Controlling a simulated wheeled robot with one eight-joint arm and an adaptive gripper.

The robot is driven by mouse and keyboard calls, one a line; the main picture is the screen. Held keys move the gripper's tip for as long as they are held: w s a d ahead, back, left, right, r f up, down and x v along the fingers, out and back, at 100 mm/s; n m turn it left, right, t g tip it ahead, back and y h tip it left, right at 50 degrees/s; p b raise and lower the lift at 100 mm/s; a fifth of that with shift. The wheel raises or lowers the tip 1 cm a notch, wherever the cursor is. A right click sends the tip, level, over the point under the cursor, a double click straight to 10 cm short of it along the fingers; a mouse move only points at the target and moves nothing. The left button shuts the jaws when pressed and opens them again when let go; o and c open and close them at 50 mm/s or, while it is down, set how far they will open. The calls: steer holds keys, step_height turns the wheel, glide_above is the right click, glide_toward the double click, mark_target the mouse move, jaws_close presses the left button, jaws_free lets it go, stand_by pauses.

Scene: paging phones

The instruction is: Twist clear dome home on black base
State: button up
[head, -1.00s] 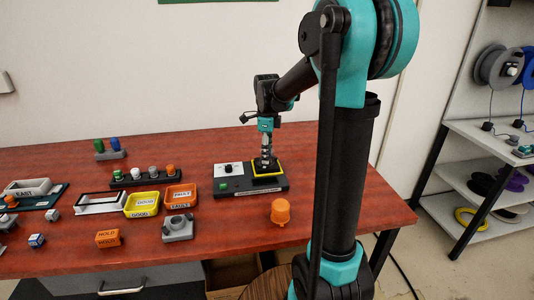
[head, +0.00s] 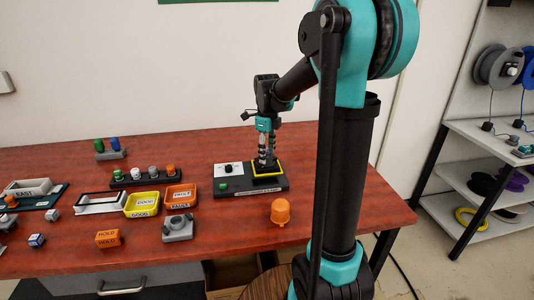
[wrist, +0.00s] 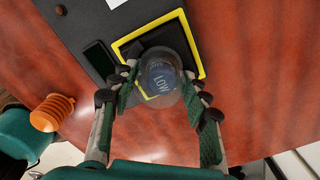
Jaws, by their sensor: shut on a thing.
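The clear dome (wrist: 163,72) is between the fingers of my gripper (wrist: 163,80) in the wrist view, with a dark part reading "LOW" showing through it. My gripper is shut on the dome's sides. The black base (wrist: 143,45) lies beneath the dome, inside a yellow square frame (wrist: 201,58). Whether the dome is fully seated cannot be told. In the head view, my gripper (head: 266,162) points down over the yellow-framed pad (head: 281,173) on the black unit (head: 245,192), and the dome is too small to make out.
A yellow tray (head: 127,213) and an orange tray (head: 167,204) lie to the left. A grey fixture (head: 178,228) and an orange block (head: 108,239) sit nearer.

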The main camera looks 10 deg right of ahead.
steer(key=shift+m, duration=1)
steer(key=shift+m, duration=1)
steer(key=shift+c, duration=0.8)
steer(key=o, duration=1.5)
steer(key=shift+o, duration=0.2)
steer(key=shift+r, duration=0.1)
steer(key=shift+r, duration=2.9)
